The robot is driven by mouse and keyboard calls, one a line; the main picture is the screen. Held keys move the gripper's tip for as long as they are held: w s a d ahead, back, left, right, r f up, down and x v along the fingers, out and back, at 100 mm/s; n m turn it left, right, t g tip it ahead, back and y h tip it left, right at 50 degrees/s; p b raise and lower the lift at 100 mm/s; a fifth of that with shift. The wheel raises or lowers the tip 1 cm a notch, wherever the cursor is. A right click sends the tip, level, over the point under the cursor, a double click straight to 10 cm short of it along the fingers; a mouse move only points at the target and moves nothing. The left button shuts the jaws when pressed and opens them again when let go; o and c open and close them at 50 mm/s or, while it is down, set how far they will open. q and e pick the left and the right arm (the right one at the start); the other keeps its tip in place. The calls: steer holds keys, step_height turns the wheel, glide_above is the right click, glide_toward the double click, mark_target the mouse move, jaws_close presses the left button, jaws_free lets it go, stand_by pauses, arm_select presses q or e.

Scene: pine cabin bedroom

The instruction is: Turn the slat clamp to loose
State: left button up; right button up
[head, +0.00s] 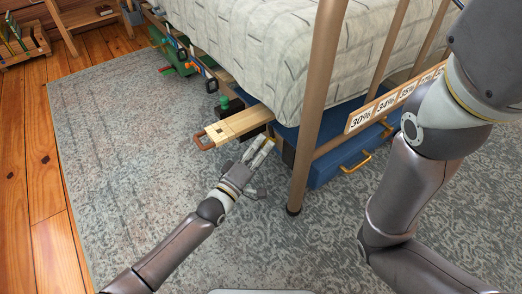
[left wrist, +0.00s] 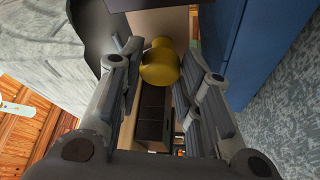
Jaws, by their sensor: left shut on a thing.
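A yellow knob (left wrist: 162,65), which appears to be the slat clamp, sits between the finger pads of my left gripper (left wrist: 160,90) in the left wrist view. In the head view my left gripper (head: 263,147) reaches under the bed edge, close to the bed post, and its fingers mostly hide the knob. The gripper is shut on the knob. I cannot tell the clamp's turn position. A pale wooden slat (head: 238,124) with a brown loop end (head: 205,142) sticks out from the bed, just beyond the gripper. My right gripper is out of the head view; only my right arm shows.
A bed post (head: 318,95) stands just right of the left gripper. A blue drawer (head: 345,160) with yellow handles is under the bed. A sign with percentages (head: 385,104) hangs on the bed end. Green items (head: 185,60) lie along the bed side. The rug (head: 130,170) is clear.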

arm_select(q)
steer(key=shift+f+m+h+b, duration=0.2)
steer(key=shift+m+h+b, duration=0.4)
steer(key=shift+m, duration=1.1)
steer(key=o, duration=1)
steer(key=shift+r, duration=0.1)
steer(key=shift+a, duration=0.1)
steer(key=v, duration=1.2)
steer(key=shift+f, duration=0.2)
